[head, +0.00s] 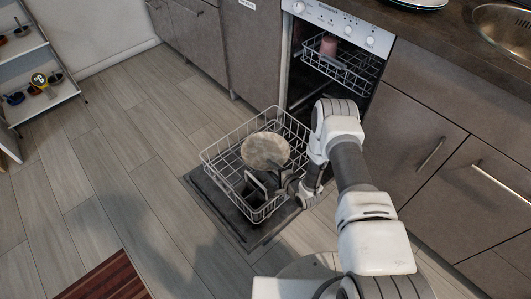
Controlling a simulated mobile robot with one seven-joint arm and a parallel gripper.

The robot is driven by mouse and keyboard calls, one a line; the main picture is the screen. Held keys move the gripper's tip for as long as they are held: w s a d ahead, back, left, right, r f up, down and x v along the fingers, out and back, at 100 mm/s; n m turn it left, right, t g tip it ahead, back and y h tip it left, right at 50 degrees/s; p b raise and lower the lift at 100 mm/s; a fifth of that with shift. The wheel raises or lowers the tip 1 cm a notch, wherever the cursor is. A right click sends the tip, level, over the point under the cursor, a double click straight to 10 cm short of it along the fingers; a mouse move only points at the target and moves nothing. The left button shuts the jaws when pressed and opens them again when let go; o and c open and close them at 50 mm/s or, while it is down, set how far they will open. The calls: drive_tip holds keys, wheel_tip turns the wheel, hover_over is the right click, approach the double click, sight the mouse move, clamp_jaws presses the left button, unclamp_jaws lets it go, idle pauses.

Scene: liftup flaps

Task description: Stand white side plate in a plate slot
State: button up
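A round, pale, speckled plate (265,150) shows over the pulled-out lower dishwasher rack (228,144), its broad face turned up toward the camera. I cannot tell whether it rests in a slot or is held above the wires. My gripper (288,186) is low at the rack's right side, just below and right of the plate. Its fingers are small, dark and partly hidden, so their opening and any contact with the plate are unclear. The plate slots under the plate are largely hidden.
The dishwasher door (224,212) lies open under the rack. The upper rack (345,74) holds a pink cup (328,46). Cabinets (415,125) and a counter (440,40) stand at right. A shelf (40,70) stands far left.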

clamp_jaws()
idle(1.2)
